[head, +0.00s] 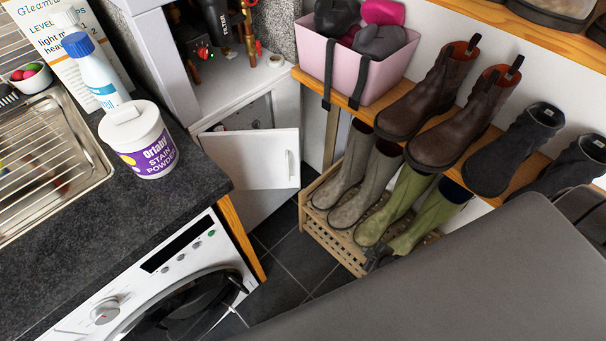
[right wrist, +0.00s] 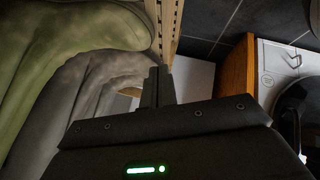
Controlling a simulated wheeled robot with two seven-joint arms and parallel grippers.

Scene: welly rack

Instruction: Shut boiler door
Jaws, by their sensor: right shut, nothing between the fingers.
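The boiler door (head: 255,158) is a small white door with a pale bar handle (head: 289,165) near its right edge. It stands open, swung out from the white cabinet (head: 225,85) in the corner. Part of the dark inside shows above the door. My left gripper is not in view.
A slatted wooden rack (head: 345,243) with grey boots (head: 345,185) and green boots (head: 400,205) stands right of the door. A worktop (head: 200,165) and washing machine (head: 165,290) are at left. Dark floor tiles (head: 290,260) lie clear between them.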

